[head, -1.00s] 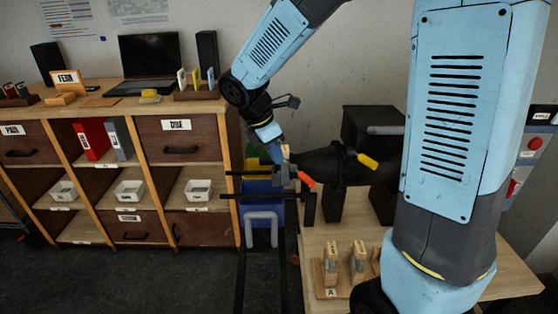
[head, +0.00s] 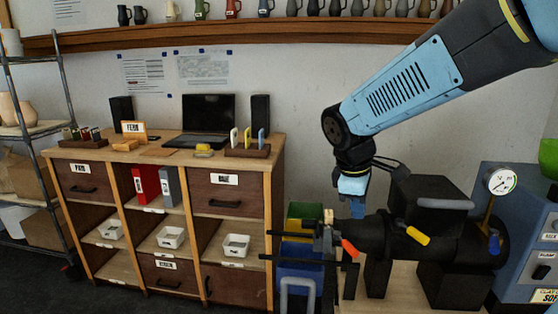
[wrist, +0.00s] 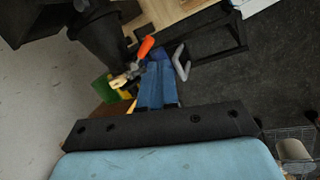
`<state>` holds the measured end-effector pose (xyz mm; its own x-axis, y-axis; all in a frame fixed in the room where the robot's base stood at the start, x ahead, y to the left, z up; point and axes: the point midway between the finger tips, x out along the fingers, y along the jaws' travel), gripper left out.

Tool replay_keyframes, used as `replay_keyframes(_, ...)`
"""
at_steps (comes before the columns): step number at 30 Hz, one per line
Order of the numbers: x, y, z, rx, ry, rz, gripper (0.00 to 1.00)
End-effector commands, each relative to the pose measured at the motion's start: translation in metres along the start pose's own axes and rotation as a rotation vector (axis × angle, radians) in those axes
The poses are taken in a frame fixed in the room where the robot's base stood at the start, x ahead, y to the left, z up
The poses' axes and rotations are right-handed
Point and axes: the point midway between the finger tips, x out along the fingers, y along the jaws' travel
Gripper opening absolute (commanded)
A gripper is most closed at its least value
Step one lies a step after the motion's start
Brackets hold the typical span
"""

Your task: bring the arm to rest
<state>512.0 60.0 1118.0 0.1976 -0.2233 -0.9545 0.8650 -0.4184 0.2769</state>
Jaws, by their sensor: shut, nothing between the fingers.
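My gripper (head: 357,207) hangs from the light-blue arm, pointing down, over the left part of the black machine (head: 405,240). In the wrist view my gripper's blue fingers (wrist: 157,84) are together with nothing held. The orange-tipped lever (wrist: 146,47) and a small tan piece (wrist: 122,80) lie just past the fingers there. In the head view the orange-tipped lever (head: 349,248) is a little below my gripper. I cannot tell the exact gap between fingers and machine.
A wooden cabinet (head: 274,190) with drawers, white trays and a laptop (head: 207,117) stands left. Blue and green bins (head: 305,213) sit beside the machine. A gauge (head: 502,181) rises at the right. A jug shelf (head: 220,35) runs along the wall. The air left of my arm is clear.

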Motion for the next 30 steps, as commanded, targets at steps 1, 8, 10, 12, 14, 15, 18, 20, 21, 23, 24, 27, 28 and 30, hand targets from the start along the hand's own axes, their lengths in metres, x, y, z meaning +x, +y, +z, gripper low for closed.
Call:
replay_keyframes(1, -0.007, -0.002, 0.01, 0.073, 0.02, 0.009, 0.0)
replay_keyframes(8, -0.029, -0.017, 0.047, 0.405, 0.109, 0.022, 0.0)
replay_keyframes(10, -0.036, -0.022, 0.057, 0.505, 0.14, 0.023, 0.0)
replay_keyframes(12, -0.041, -0.028, 0.068, 0.605, 0.173, 0.02, 0.0)
replay_keyframes(14, -0.046, -0.033, 0.076, 0.688, 0.202, 0.017, 0.0)
replay_keyframes(15, -0.049, -0.036, 0.081, 0.745, 0.222, 0.014, 0.0)
replay_keyframes(18, -0.055, -0.045, 0.093, 0.878, 0.273, 0.004, 0.0)
replay_keyframes(20, -0.058, -0.05, 0.1, 0.95, 0.301, -0.005, 0.0)
replay_keyframes(21, -0.06, -0.053, 0.103, 0.992, 0.318, -0.011, 0.0)
replay_keyframes(23, -0.062, -0.057, 0.108, 1.045, 0.34, -0.018, 0.0)
replay_keyframes(24, -0.063, -0.059, 0.11, 1.076, 0.353, -0.023, 0.0)
replay_keyframes(27, -0.065, -0.062, 0.114, 1.125, 0.374, -0.033, 0.0)
replay_keyframes(28, -0.065, -0.063, 0.115, 1.134, 0.377, -0.035, 0.0)
replay_keyframes(30, -0.065, -0.064, 0.116, 1.147, 0.382, -0.038, 0.0)
